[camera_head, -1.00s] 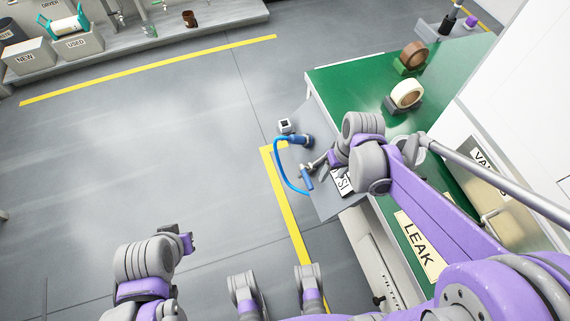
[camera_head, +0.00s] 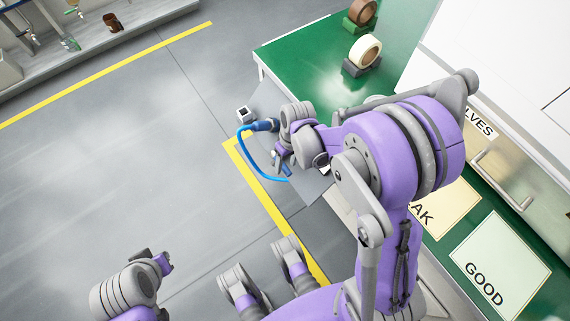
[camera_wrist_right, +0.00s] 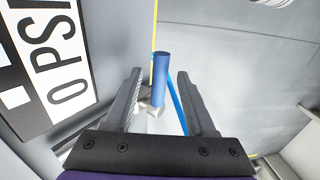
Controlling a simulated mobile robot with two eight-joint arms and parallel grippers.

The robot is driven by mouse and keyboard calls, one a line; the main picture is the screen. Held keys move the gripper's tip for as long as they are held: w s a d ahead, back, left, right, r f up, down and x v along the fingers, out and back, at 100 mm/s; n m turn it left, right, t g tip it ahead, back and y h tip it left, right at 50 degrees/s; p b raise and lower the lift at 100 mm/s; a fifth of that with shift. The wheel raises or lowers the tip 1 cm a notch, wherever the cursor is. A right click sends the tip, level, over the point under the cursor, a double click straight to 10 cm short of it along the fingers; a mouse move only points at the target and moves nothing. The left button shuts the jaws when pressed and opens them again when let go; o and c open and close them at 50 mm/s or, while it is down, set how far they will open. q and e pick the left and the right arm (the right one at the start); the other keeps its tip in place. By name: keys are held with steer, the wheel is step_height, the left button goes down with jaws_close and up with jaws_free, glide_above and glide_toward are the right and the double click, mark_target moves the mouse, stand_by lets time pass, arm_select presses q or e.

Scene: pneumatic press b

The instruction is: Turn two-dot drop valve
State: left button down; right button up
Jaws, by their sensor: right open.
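My right gripper (camera_head: 281,158) is at the grey panel (camera_head: 316,188) beside the green bench, partly hidden by its own wrist. In the right wrist view my right gripper (camera_wrist_right: 157,78) is open, with a blue cylindrical part (camera_wrist_right: 162,68) between its fingers in the picture; contact is not clear. A metal fitting (camera_wrist_right: 151,107) sits below the blue part, and a thin blue hose (camera_wrist_right: 178,108) runs behind it. In the head view the blue hose (camera_head: 242,150) loops from a blue fitting (camera_head: 264,126). No two-dot mark is readable. My left gripper (camera_head: 160,262) is far from the panel.
A small white cube (camera_head: 243,114) shows near the blue fitting. Tape rolls (camera_head: 364,51) stand on the green bench (camera_head: 305,67). The floor at left is open.

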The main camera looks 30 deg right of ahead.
steer(key=shift+f, duration=0.4)
steer(key=shift+a, duration=0.1)
jaws_close()
stand_by(1.1)
